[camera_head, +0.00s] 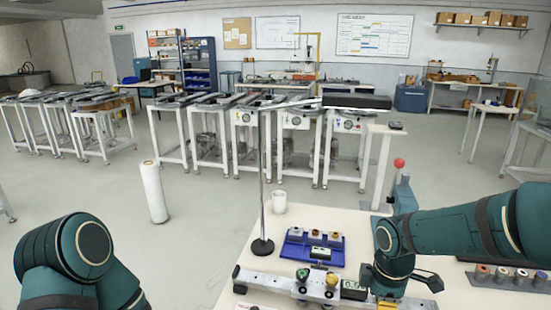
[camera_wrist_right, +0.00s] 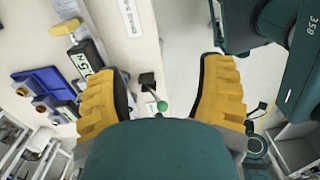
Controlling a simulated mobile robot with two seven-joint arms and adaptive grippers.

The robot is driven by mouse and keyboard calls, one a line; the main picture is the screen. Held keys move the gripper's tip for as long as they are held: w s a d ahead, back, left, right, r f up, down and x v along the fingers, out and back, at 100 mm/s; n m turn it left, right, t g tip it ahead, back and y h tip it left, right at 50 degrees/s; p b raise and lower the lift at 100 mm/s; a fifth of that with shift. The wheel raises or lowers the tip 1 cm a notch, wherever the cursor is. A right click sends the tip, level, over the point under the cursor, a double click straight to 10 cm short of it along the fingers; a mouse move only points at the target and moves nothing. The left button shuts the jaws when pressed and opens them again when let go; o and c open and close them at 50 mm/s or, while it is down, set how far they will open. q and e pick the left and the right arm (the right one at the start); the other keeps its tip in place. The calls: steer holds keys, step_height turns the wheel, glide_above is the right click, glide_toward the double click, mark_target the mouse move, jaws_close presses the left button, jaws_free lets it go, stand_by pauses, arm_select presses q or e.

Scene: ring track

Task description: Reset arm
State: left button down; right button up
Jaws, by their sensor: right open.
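My right gripper (camera_wrist_right: 158,88) shows in the right wrist view as two yellow ribbed fingers set wide apart. It is open, with nothing held between them. In the head view my right arm comes in from the right and its wrist hangs over the table (camera_head: 235,262); the fingers are not clearly visible there. A long metal track fixture (camera_head: 270,281) with a small digital display (camera_head: 354,285) lies beside and below that wrist. A blue tray (camera_head: 293,257) with several ring-like parts sits behind the fixture. My left arm shows at the lower left; its gripper is out of view.
A green-knobbed lever (camera_wrist_right: 162,106) appears beyond the open fingers. A thin pole on a round black base (camera_head: 262,246) and a white cup (camera_head: 279,203) stand near the table's left side. A grey rack (camera_head: 512,284) holds several parts at right. Floor left is mostly clear.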

steer(key=s+a+f+m+y, duration=0.1)
steer(key=s+a+f+m, duration=0.2)
steer(key=f, duration=0.5)
steer(key=s+a+f+m+t+y, duration=0.1)
steer(key=s+a+f+m, duration=0.3)
steer(key=f+m, duration=0.4)
steer(key=s+a+f+m+y, duration=0.2)
steer(key=s+a+f+m, duration=0.2)
steer(key=f, duration=0.5)
steer(key=shift+s+a+m+t, duration=0.3)
steer(key=shift+a+m, duration=0.35)
steer(key=shift+m, duration=0.35)
